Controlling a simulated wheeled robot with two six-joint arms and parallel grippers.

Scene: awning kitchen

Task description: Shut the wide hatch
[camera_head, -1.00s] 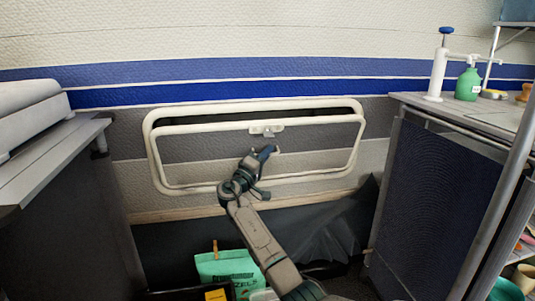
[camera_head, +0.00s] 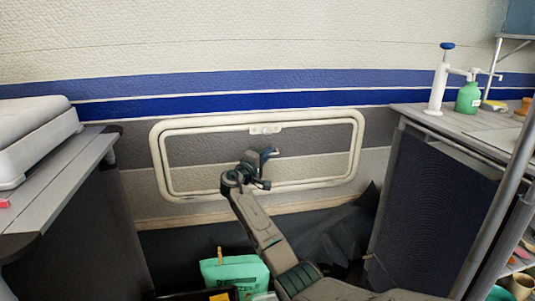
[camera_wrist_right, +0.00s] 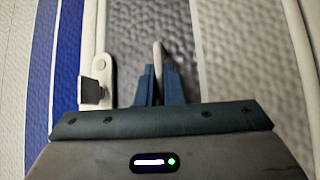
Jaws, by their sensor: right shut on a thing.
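The wide hatch (camera_head: 215,151) is a grey and cream panel with a rounded cream rim, set in the wall under the blue stripes. Its panel now sits against the frame (camera_head: 358,135), with no dark gap showing at the top. A pale latch (camera_head: 265,128) is at the top middle; it also shows in the wrist view (camera_wrist_right: 108,72). My right gripper (camera_head: 269,152) is at the upper middle of the panel. My left gripper is not in view.
A grey counter (camera_head: 75,175) with a pale box-like unit stands at the left.

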